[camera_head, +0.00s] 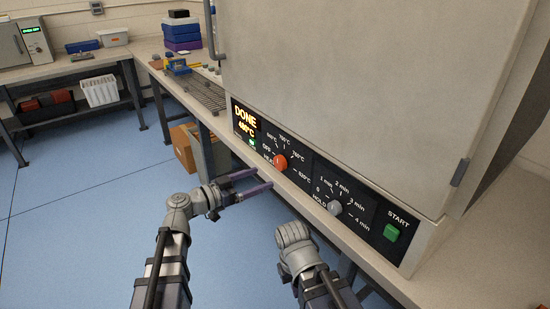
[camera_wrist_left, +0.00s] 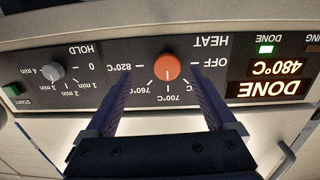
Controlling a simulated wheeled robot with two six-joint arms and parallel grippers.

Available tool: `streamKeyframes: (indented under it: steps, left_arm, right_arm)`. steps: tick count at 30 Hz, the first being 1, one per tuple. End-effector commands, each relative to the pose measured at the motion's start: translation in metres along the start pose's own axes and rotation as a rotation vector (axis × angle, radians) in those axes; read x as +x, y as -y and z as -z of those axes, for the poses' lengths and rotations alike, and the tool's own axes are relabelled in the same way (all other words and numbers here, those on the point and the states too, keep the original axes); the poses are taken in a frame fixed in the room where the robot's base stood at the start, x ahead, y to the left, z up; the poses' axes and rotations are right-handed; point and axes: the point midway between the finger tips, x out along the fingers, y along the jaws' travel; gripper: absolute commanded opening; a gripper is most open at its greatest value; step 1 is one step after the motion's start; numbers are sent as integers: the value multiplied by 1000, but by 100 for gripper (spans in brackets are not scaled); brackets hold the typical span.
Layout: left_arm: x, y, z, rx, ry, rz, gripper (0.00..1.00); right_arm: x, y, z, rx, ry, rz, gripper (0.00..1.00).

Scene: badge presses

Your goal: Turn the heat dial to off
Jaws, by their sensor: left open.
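The orange-red heat dial (camera_head: 281,161) is on the front panel of a large grey oven. It also shows in the left wrist view (camera_wrist_left: 168,67), upside down, with OFF, 700°C, 760°C and 820°C around it. Its white mark appears to point toward 700°C, not OFF. My left gripper (camera_head: 263,179) is open in front of the panel, just left of and below the dial in the head view. In the left wrist view its purple fingers (camera_wrist_left: 162,72) stand one on each side of the dial, with gaps. My right gripper's fingers are not visible.
The display (camera_head: 245,120) reads DONE 480°C, with a green DONE light lit. A grey hold dial (camera_head: 335,207) and green START button (camera_head: 391,232) are right of the heat dial. The counter edge (camera_head: 330,232) runs below. A wire rack (camera_head: 205,95) lies at left.

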Motion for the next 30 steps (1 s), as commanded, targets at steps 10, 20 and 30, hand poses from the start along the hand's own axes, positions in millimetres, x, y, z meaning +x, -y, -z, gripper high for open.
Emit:
streamKeyframes:
  steps: [10,20,30]
  left_arm:
    - [3,11,14,27,-49,25,90]
    - [53,11,16,26,-48,22,90]
    - [74,11,17,26,-48,25,90]
  right_arm:
    - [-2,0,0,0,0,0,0]
    - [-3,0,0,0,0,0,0]
    - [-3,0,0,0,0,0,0]
